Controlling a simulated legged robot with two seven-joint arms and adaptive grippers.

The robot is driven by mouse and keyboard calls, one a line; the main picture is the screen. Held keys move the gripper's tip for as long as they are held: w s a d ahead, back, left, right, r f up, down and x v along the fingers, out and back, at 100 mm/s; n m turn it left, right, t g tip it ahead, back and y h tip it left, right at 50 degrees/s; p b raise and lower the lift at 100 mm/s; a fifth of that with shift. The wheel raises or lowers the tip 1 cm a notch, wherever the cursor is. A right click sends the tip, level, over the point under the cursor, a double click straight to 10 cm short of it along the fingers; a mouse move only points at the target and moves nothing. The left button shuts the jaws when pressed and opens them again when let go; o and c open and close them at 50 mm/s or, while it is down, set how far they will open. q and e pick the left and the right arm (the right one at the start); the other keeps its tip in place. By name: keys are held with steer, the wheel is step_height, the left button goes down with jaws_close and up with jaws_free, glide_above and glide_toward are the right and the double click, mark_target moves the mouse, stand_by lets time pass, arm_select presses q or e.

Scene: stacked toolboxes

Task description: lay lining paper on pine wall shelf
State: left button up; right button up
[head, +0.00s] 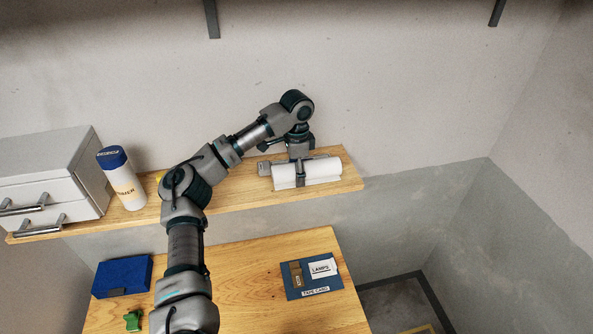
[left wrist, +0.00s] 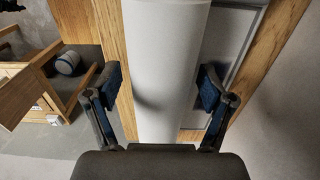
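A white roll of lining paper (head: 322,172) lies lengthwise on the pine wall shelf (head: 230,196), near its right end. In the left wrist view the roll (left wrist: 165,50) runs between the two fingers of my left gripper (left wrist: 160,90). The fingers stand apart on either side of it, with strips of the background showing between fingers and roll. Whether a fingertip touches the paper is hard to tell. My right gripper is not in view.
A grey flat item (left wrist: 235,45) lies beside the roll. A blue-capped white bottle (head: 122,180) and grey drawers (head: 45,180) stand at the shelf's left. Below, a wooden table (head: 240,275) holds a blue box (head: 122,277), a green piece (head: 133,320) and a blue card (head: 300,291).

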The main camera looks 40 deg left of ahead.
arm_select(q)
steer(key=shift+r, duration=0.15)
step_height(320, 180, up, 12)
steer(key=shift+f, duration=0.1)
stand_by(0.4)
steer(key=shift+f, duration=0.1)
stand_by(0.4)
